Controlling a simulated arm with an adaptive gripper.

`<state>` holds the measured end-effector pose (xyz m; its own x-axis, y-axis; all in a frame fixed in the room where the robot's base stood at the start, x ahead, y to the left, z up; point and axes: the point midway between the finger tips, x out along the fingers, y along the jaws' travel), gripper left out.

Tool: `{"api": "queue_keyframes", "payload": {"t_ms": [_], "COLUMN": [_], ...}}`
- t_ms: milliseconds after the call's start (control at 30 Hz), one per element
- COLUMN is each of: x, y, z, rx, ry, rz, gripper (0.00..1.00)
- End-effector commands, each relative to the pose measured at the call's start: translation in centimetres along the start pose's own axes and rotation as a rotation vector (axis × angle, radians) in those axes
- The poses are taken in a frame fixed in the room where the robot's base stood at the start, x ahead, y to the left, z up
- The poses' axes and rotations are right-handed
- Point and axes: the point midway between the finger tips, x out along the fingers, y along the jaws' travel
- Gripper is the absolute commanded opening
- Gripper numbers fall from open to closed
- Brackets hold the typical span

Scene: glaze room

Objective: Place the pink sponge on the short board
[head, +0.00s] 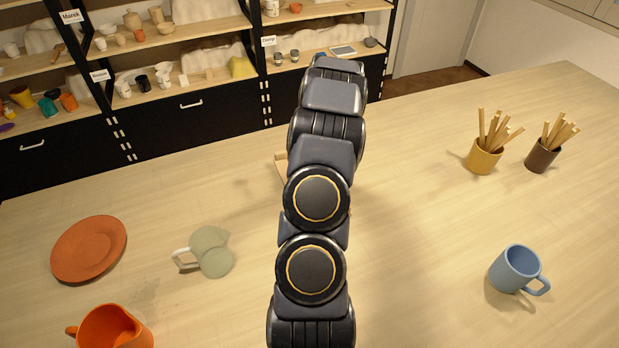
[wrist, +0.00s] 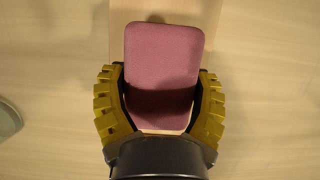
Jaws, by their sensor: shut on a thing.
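The pink sponge (wrist: 163,55) is in the wrist view, a rounded flat block between the yellow fingers of my gripper (wrist: 160,105). My gripper is shut on its near part. Under and around the sponge is a pale wooden piece with straight side edges, seemingly the short board (wrist: 207,20). I cannot tell whether the sponge touches it or is held just above. In the head view my arm hides the sponge and gripper; only a small wooden corner of the board (head: 282,168) shows left of the arm.
On the table are an orange plate (head: 89,248), an orange jug (head: 112,328) and a grey-green mug (head: 212,252) at left. A blue mug (head: 516,268) and two stick-filled cups, ochre (head: 484,160) and brown (head: 541,157), stand at right. Shelves (head: 190,85) line the back.

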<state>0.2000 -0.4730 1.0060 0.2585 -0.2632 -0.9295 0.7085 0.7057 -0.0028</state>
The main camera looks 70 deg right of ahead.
Motion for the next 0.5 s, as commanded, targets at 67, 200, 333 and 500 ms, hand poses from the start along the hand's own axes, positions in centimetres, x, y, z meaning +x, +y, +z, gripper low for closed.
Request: {"api": "queue_keyframes", "payload": {"t_ms": [67,200,333,500], "x": [0.4,2.1,3.4,3.4], "y": [-0.1,0.0,-0.1,-0.1], "z": [0.1,-0.3,-0.9,-0.9], "rx": [0.0,0.0,-0.001,-0.001], "ry": [0.0,0.001,0.002,-0.001], "rz": [0.0,0.004,0.002,0.0], "gripper": [0.44,0.44,0.44,0.44]}}
